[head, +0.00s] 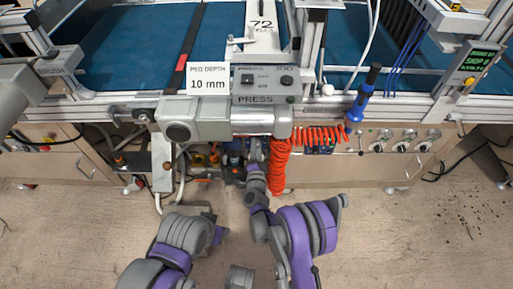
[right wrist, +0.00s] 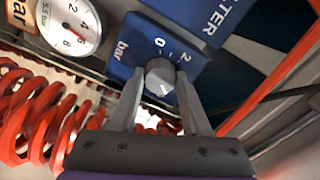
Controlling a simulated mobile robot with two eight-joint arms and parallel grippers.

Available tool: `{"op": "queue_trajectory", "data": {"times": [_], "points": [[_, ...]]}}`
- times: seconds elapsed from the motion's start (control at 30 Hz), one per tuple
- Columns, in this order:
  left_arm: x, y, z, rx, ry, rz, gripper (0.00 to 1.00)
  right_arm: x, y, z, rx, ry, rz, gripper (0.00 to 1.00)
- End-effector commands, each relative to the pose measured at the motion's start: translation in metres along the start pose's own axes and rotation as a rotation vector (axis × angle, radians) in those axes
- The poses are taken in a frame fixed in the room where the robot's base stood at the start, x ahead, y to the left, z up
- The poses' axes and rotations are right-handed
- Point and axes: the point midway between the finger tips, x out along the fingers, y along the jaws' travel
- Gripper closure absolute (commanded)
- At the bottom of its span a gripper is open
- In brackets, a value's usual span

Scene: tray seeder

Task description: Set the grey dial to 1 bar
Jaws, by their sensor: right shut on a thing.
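The grey dial (right wrist: 160,76) sits on a blue panel (right wrist: 120,73) marked "bar", with 0 and 2 readable beside the dial. A small pale mark shows on the dial's face, but I cannot tell its exact setting. In the right wrist view, my right gripper (right wrist: 159,88) has one finger on each side of the dial and is shut on it. In the head view my right gripper (head: 257,152) reaches under the front of the machine, where the dial is hidden. My left arm is low in the head view; its gripper does not show.
A round white gauge (right wrist: 70,25) with a red needle stands left of the dial. A red coiled hose (right wrist: 45,120) hangs close by on the left, also seen in the head view (head: 280,165). The machine's overhanging grey housing (head: 220,117) is above my right gripper.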

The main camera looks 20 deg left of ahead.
Motion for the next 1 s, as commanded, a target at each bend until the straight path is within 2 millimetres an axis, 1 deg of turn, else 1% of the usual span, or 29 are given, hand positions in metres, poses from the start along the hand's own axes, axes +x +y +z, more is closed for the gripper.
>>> {"op": "queue_trajectory", "data": {"times": [0.3, 1.0], "points": [[0.0058, 0.0, 0.0013, 0.0, -0.001, 0.0, 0.5, -0.0003, 0.0001, 0.0008, -0.3, -0.002, 0.0, 1.0], [0.0061, 0.0, 0.0014, 0.0, -0.001, 0.0, 0.5, -0.0004, -0.0001, 0.0009, -0.965, -0.003, -0.001, 1.0]]}}
